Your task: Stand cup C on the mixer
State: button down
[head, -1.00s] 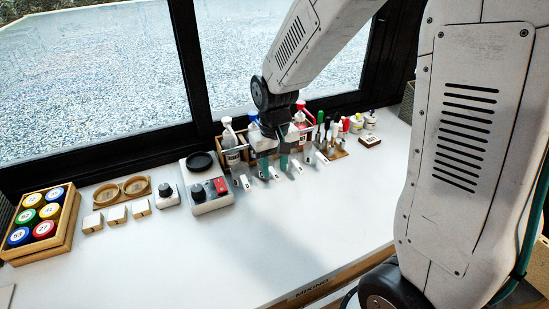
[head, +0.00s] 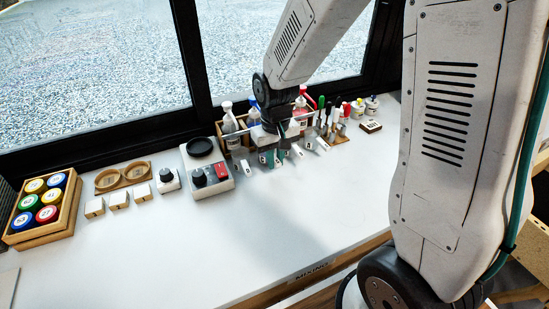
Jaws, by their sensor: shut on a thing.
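The mixer (head: 222,188) is a white box at the back of the bench, with a round black plate (head: 199,147) on top at the rear and a black knob and a red switch at its front. The plate is empty. My gripper (head: 273,157) is to the right of the mixer, low over the bench in front of the rack. Its teal fingertips are close together, shut on a small pale thing. The fingers hide much of this thing, and I cannot read a letter C on it. I cannot make out cup C anywhere else.
Pale angled pieces (head: 243,167) stand on both sides of my gripper. A rack of bottles (head: 232,140) is behind it, with tools and small jars to its right. The front bench is clear.

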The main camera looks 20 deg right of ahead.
jog(key=shift+r, duration=0.1)
jog(key=shift+r, duration=1.05)
jog(key=shift+s, duration=0.1)
